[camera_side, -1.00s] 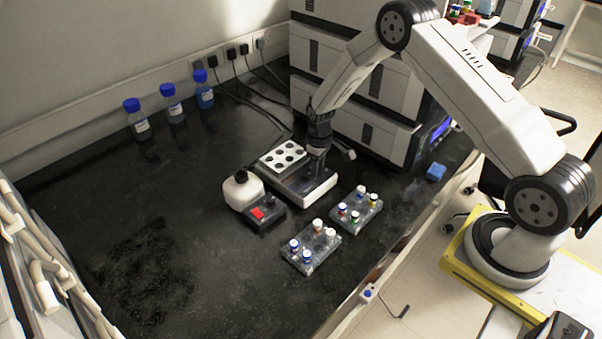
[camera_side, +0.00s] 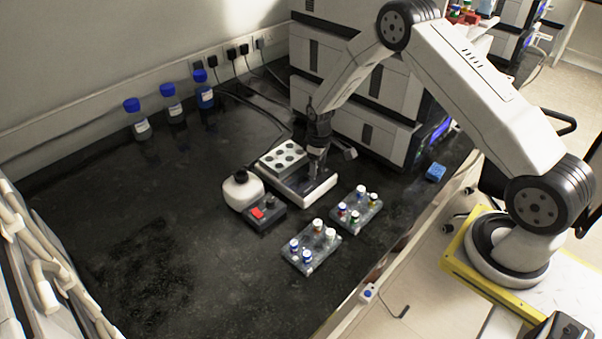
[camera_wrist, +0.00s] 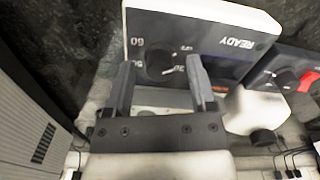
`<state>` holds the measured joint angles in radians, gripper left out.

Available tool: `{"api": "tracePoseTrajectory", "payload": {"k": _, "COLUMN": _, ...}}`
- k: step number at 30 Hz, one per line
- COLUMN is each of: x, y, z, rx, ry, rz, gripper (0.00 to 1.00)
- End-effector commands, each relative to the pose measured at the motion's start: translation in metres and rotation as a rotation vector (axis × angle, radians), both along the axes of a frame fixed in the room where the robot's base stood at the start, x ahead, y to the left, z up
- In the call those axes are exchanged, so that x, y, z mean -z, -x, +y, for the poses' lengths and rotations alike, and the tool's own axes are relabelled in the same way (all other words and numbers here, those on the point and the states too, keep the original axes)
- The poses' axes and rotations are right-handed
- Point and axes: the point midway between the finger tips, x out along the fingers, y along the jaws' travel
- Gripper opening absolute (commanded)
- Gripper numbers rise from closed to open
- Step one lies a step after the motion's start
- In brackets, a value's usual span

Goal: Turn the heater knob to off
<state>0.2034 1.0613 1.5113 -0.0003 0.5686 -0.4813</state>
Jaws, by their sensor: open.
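The heater (camera_side: 318,192) is a white, low unit with a black front panel, standing on the dark bench in the side view. In the wrist view the heater (camera_wrist: 215,20) shows its panel with the word READY and dial numbers. The dark round heater knob (camera_wrist: 158,62) has a light pointer mark and sits between my fingertips. My gripper (camera_wrist: 161,65) is open, one finger on each side of the knob; contact cannot be told. In the side view my gripper (camera_side: 316,172) points down over the heater's front and hides the knob.
A white block with holes (camera_side: 283,156) sits at the heater's back. A dark box with a red switch (camera_side: 258,213) and a white bottle (camera_side: 241,190) stand to the left. Vial racks (camera_side: 311,247) (camera_side: 357,209) are in front. Stacked instruments (camera_side: 365,130) rise behind.

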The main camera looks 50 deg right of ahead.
Motion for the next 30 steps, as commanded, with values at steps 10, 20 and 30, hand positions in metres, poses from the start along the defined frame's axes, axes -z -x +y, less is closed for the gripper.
{"api": "tracePoseTrajectory", "payload": {"k": 10, "x": -0.011, "y": 0.000, "z": 0.000, "rx": 0.001, "ry": 0.000, "rz": 0.000, "gripper": 0.71}}
{"api": "tracePoseTrajectory", "payload": {"k": 20, "x": -0.049, "y": 0.000, "z": 0.000, "rx": 0.000, "ry": 0.000, "rz": -0.002, "gripper": 0.71}}
{"api": "tracePoseTrajectory", "payload": {"k": 30, "x": -0.076, "y": 0.000, "z": 0.000, "rx": 0.000, "ry": 0.000, "rz": 0.000, "gripper": 0.71}}
